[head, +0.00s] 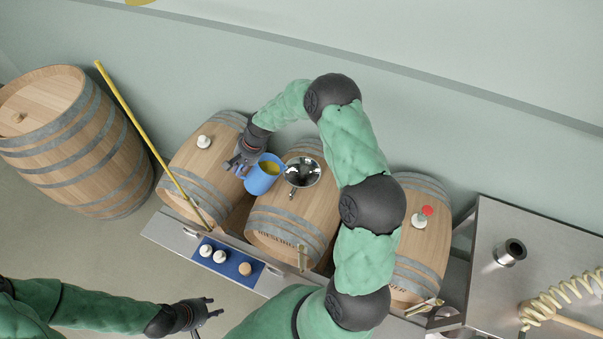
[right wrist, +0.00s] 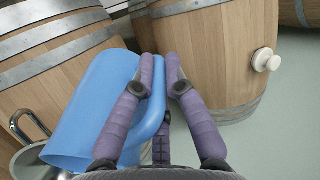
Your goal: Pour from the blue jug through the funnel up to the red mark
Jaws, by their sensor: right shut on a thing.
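The blue jug (head: 259,184) holds yellow liquid and looks about upright, just left of the funnel in the head view. My right gripper (head: 243,163) is shut on its handle; the right wrist view shows the fingers (right wrist: 160,75) around the handle, beside the jug body (right wrist: 85,110). The steel funnel (head: 302,171) sits on top of the middle barrel (head: 290,217); part of it shows at the lower left of the right wrist view (right wrist: 32,125). No liquid stream shows. I cannot make out a red mark on the middle barrel. My left gripper (head: 206,309) is open and empty at the bottom.
A yellow stick (head: 135,118) leans across the left barrel. A blue mat (head: 230,262) carries several bungs. A steel table (head: 483,290) stands right.

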